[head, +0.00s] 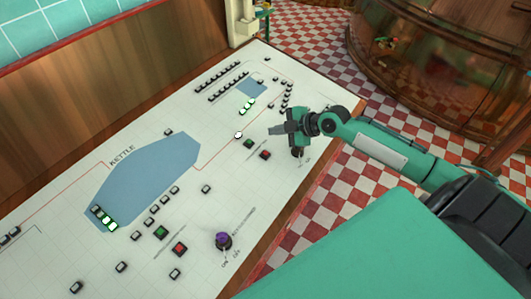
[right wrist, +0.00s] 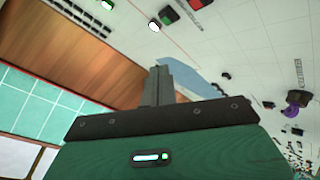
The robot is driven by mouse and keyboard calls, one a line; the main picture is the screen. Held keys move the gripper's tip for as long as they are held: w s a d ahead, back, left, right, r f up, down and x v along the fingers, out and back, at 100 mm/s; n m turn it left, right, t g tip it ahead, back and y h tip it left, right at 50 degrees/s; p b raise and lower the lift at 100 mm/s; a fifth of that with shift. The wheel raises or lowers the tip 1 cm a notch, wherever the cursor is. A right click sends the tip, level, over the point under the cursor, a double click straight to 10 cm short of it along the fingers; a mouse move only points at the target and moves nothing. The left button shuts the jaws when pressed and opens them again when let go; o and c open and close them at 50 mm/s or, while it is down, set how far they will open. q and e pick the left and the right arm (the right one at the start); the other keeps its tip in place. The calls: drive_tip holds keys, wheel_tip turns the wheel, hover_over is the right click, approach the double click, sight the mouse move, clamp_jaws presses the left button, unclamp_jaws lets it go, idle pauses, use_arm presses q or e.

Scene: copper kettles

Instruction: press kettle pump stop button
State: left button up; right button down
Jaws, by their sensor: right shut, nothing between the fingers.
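The white control panel (head: 130,185) carries a blue kettle drawing (head: 150,170) marked KETTLE. One red button (head: 180,249) sits near a green button (head: 161,232) below the drawing. Another red button (head: 265,155) and green button (head: 248,143) sit farther along, close to my right gripper (head: 273,130). I cannot read which is the pump stop. The right gripper is shut and empty, apparently above the panel, its fingers pointing left. In the right wrist view its closed fingers (right wrist: 158,86) show, with a green button (right wrist: 168,15) and a red button (right wrist: 198,3) beyond. My left gripper is out of view.
A purple-topped knob (head: 222,240) stands near the panel's front edge, and a dark knob (head: 297,152) lies below the right gripper. Several small black buttons and lit lamps (head: 247,106) dot the panel. A large copper vessel (head: 450,70) stands beyond the checkered floor (head: 345,200).

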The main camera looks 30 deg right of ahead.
sight(265, 154)
drive_tip(key=shift+f, duration=0.15)
drive_tip(key=f+b, duration=0.2)
drive_tip(key=w+f+b, duration=0.1)
drive_tip(key=f+b, duration=0.1)
drive_tip(key=f, duration=0.1)
drive_tip(key=f+b, duration=0.2)
drive_tip(key=f, duration=0.1)
drive_tip(key=shift+w+a+f, duration=0.2)
drive_tip(key=shift+w+a, duration=0.05)
drive_tip(key=shift+a, duration=0.1)
idle(1.9)
drive_tip(key=shift+w+f+b, duration=0.1)
drive_tip(key=shift+f+b, duration=0.3)
drive_tip(key=shift+b, duration=0.1)
drive_tip(key=shift+a+f+b, duration=0.1)
drive_tip(key=shift+f+b, duration=0.3)
idle(0.4)
drive_tip(key=shift+r, duration=0.1)
drive_tip(key=shift+r+p, duration=0.45)
drive_tip(key=shift+r, duration=0.25)
